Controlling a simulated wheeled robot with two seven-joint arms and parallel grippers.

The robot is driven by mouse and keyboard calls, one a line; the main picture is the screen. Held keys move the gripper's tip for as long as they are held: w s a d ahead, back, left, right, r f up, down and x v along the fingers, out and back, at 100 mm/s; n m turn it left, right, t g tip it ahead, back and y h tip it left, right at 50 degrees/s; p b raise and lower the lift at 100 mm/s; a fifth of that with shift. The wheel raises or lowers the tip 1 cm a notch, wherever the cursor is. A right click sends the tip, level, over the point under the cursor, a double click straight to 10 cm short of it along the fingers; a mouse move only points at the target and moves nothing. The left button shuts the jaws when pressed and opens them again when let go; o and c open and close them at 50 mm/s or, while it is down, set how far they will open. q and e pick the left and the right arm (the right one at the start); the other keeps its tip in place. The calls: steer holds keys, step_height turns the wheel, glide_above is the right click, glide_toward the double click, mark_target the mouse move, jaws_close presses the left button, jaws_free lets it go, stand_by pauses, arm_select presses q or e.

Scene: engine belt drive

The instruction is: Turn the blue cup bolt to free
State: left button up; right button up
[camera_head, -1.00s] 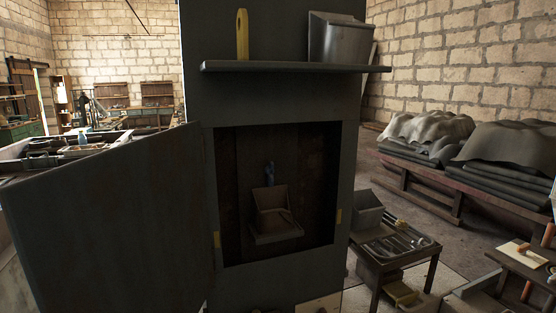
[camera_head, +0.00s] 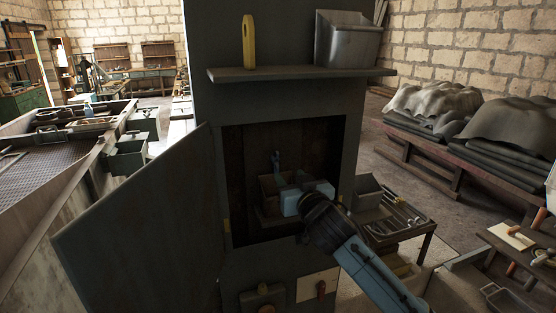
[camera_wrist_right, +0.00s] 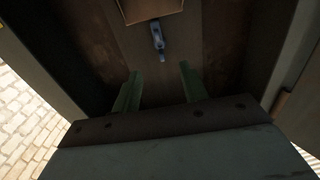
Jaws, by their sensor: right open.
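The blue cup bolt (camera_head: 276,160) sits against the dark back wall of an open cabinet (camera_head: 232,190), just above a small brown box (camera_head: 268,187). In the right wrist view the bolt (camera_wrist_right: 158,38) shows beyond my fingers, near the line midway between them. My right gripper (camera_head: 290,200) reaches into the cabinet opening from the lower right, in front of the box and partly covering it. In the right wrist view my right gripper (camera_wrist_right: 160,72) has two green fingers spread apart with nothing between them. My left gripper is not in view.
The cabinet door (camera_head: 140,215) stands open to the left. A shelf (camera_head: 300,74) above the opening holds a yellow object (camera_head: 249,42) and a metal bin (camera_head: 346,40). A low table (camera_head: 425,236) with metal items stands to the right. The opening's side walls are close around my gripper.

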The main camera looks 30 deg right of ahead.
mark_target(276, 159)
steer(key=p+x, duration=0.1)
steer(key=x, duration=0.9)
steer(key=shift+w+p, duration=0.25)
steer(key=shift+p, duration=0.15)
jaws_close()
